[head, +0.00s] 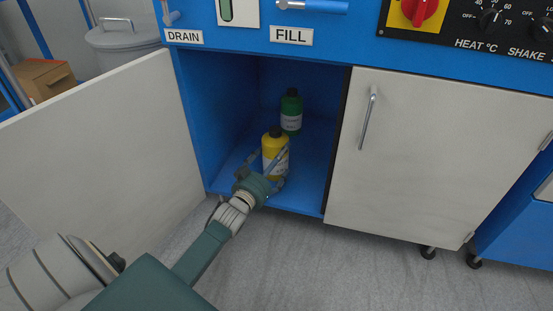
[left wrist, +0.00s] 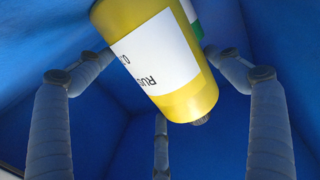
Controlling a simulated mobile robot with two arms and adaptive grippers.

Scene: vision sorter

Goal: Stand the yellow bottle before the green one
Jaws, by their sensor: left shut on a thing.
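The yellow bottle (head: 274,158) has a black cap and a white label, and is upright just inside the open blue cabinet. My left gripper (head: 266,164) is shut on it from the front, with fingers on both sides. My right gripper is not in view.
The left cabinet door (head: 110,140) is swung open. The right door (head: 430,150) is closed, with a vertical handle. The blue cabinet floor (head: 308,190) is bare to the right of the yellow bottle. A metal bin (head: 122,45) and a cardboard box (head: 42,80) stand back left.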

